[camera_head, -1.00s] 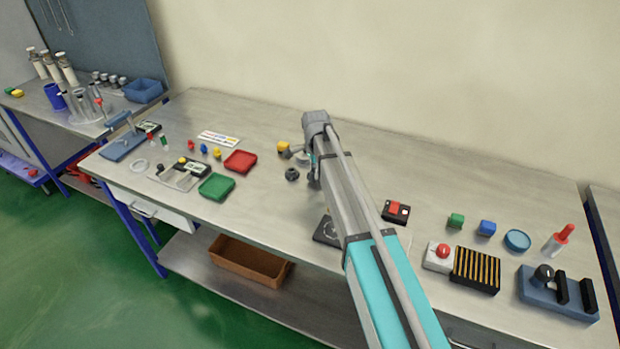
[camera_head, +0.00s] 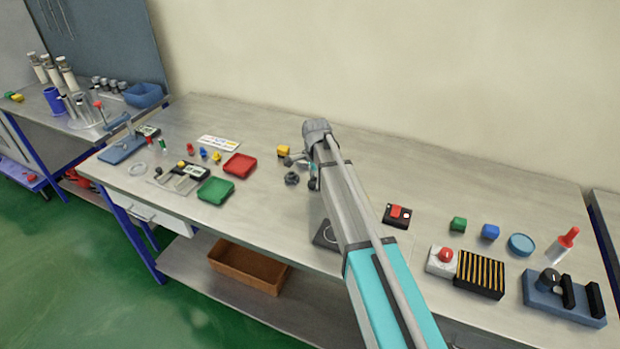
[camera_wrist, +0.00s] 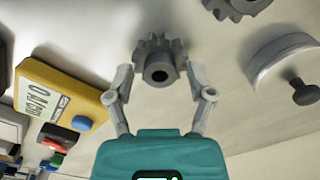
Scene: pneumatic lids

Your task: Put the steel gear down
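In the wrist view the steel gear (camera_wrist: 160,62), grey and toothed with a dark centre hole, lies between the two fingers of my gripper (camera_wrist: 161,77). What lies under the gear is hidden.
A second gear (camera_wrist: 236,6) and a round knobbed part (camera_wrist: 285,65) are close by in the wrist view. A yellow device with a display (camera_wrist: 62,98) lies to the left. A red tray (camera_head: 239,165) and green tray (camera_head: 215,190) stand left of my gripper. The back of the bench is clear.

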